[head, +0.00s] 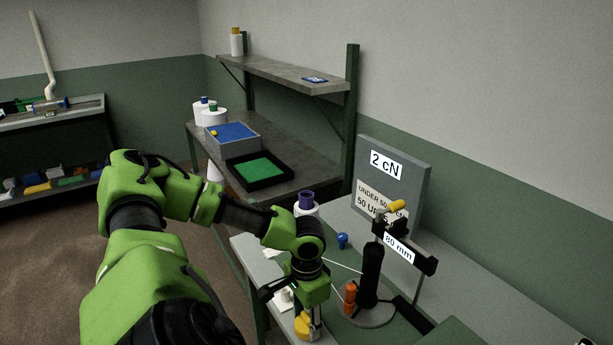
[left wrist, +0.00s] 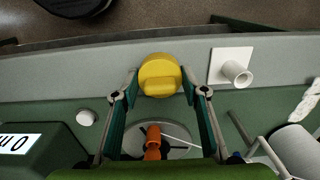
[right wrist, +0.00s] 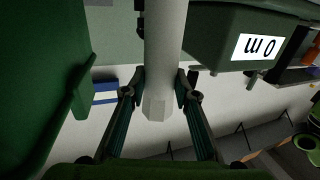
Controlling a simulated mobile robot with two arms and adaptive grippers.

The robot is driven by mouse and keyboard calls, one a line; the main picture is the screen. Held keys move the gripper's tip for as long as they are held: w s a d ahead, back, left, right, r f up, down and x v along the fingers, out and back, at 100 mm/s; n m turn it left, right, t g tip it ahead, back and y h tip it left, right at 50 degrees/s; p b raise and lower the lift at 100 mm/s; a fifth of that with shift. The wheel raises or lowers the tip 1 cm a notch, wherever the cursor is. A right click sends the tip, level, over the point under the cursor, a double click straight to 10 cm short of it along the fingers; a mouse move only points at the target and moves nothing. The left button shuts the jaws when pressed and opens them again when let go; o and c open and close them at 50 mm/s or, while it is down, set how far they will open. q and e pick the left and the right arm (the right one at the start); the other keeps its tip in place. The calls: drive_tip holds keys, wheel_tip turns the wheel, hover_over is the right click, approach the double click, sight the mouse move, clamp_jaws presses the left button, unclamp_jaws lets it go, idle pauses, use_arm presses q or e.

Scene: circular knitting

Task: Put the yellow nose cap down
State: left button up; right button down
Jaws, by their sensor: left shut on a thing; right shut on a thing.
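The yellow nose cap (left wrist: 160,76) is a round cap with a raised bar, held between the fingertips of my left gripper (left wrist: 160,80). In the head view the cap (head: 302,326) shows low at the front edge of the grey-green table (head: 275,257), under my left gripper (head: 312,318). I cannot tell whether it touches the table. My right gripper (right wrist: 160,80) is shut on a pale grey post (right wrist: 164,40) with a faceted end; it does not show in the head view.
A black stand (head: 371,270) and an orange piece (head: 350,297) are close to my left gripper. A white square plate with a tube (left wrist: 235,70) lies right of the cap.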

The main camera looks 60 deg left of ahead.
sight(307, 316)
use_arm(q)
drive_tip(key=shift+f, duration=0.25)
use_arm(e)
drive_tip(key=shift+s+f, duration=0.1)
drive_tip(key=shift+f, duration=0.25)
use_arm(q)
drive_tip(key=shift+f, duration=0.1)
drive_tip(key=o, duration=1.1)
drive_tip(key=shift+c, duration=0.2)
wheel_tip(307, 316, up, 12)
use_arm(e)
drive_tip(key=c, duration=2)
unclamp_jaws()
drive_tip(key=shift+o, duration=0.8)
drive_tip(key=shift+r, duration=0.15)
